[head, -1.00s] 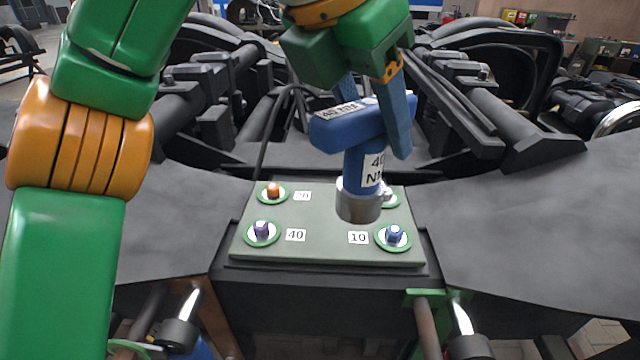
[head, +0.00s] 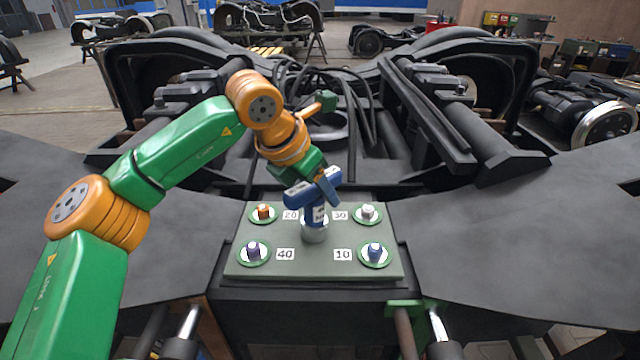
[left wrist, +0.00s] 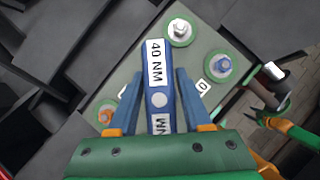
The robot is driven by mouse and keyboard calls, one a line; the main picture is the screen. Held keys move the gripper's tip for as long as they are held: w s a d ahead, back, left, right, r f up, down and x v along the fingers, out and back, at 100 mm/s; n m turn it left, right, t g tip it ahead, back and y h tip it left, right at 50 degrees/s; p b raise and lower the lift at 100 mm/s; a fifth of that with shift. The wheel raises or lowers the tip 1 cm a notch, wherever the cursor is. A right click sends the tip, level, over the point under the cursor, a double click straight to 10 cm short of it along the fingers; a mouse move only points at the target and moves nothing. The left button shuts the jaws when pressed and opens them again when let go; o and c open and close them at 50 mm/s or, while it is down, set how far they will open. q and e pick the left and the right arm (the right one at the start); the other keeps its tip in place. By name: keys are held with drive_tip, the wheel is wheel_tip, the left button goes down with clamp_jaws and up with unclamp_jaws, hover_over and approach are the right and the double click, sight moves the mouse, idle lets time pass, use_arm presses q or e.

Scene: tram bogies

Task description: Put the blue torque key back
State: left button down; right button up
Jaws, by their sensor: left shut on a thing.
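The blue torque key (head: 297,191) has a T-shaped handle, a white label and a grey socket. My left gripper (head: 318,187) is shut on its handle. The key is roughly upright, socket down, over the middle of the grey-green plate (head: 310,266); I cannot tell whether the socket touches it. In the left wrist view the label on the key (left wrist: 157,68) reads 40 NM, between my left fingers. The plate carries an orange bolt (head: 263,212) by 20, a white one (head: 367,212) by 30, a purple one (head: 253,250) by 40 and a blue one (head: 375,251) by 10.
The dark bogie frame (head: 520,230) surrounds the plate, with beams on both sides. Black cables (head: 350,105) loop behind the plate. A green bracket (head: 405,307) with a rod stands at the front right. The space above the plate's front is clear.

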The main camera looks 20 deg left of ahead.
use_arm(q)
drive_tip(key=shift+f, duration=0.2)
drive_tip(key=shift+c, duration=1.7)
unclamp_jaws()
drive_tip(key=shift+r, duration=0.15)
drive_tip(key=shift+r, duration=0.2)
drive_tip(key=b+v, duration=0.1)
drive_tip(key=v, duration=1.1)
drive_tip(key=shift+s+f, duration=0.1)
drive_tip(key=shift+f, duration=0.1)
